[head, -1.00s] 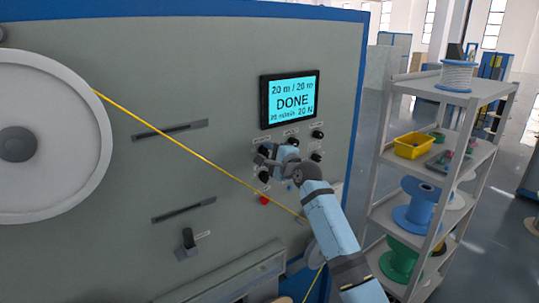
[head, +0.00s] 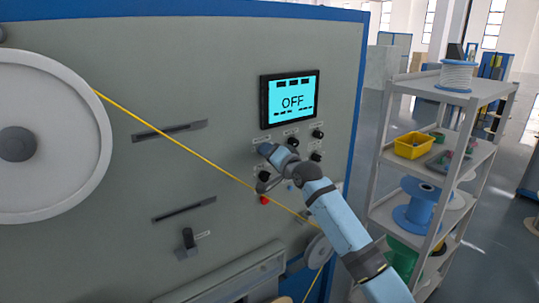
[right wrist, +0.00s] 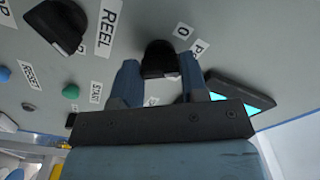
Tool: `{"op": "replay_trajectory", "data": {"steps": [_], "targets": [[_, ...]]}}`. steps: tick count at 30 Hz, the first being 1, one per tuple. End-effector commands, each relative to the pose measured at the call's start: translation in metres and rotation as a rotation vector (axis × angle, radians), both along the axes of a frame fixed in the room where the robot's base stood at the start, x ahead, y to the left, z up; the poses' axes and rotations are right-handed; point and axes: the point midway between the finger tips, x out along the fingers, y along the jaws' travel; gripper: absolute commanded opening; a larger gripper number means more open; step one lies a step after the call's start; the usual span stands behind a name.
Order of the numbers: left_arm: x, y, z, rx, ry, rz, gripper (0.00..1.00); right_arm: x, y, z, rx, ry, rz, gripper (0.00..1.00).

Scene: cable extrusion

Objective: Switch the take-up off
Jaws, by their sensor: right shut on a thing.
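The take-up panel's screen (head: 291,98) reads OFF in the head view. My right gripper (head: 267,150) is at the panel just below the screen's left part. In the right wrist view its two blue fingers (right wrist: 160,68) stand either side of a black knob (right wrist: 159,55) and are shut on it. A "0" label (right wrist: 181,31) and another partly cut mark show beside this knob. The gripper hides the knob in the head view. My left gripper is in neither view.
Other black knobs (head: 317,133), a red button (head: 264,200) and a green START button (right wrist: 70,91) are close by. A yellow cable (head: 180,148) runs from the white reel (head: 75,120) down behind my right arm. A shelf rack (head: 452,100) stands at right.

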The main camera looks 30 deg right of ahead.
Motion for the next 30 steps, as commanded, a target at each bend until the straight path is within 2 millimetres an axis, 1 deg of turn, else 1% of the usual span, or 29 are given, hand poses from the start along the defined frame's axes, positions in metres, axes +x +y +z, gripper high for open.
{"op": "replay_trajectory", "data": {"steps": [3,10,26,27,29,30], "targets": [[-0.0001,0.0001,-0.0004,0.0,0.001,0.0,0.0,0.0,-0.0002,0.0003,-0.061,-0.009,-0.001,0.17],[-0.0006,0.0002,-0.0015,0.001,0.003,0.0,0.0,0.0001,-0.0006,0.0005,-0.131,-0.018,-0.001,0.17],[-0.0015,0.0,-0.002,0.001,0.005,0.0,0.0,0.0001,-0.0005,0.0008,-0.151,-0.022,-0.002,0.17],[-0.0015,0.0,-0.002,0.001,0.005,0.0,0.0,0.0001,-0.0005,0.0008,-0.151,-0.022,-0.002,0.47],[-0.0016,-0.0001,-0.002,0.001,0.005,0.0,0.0,0.0001,-0.0005,0.0008,-0.151,-0.022,-0.001,0.61],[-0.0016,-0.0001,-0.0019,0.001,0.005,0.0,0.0,0.0001,-0.0005,0.0007,-0.151,-0.022,-0.001,0.66]]}}
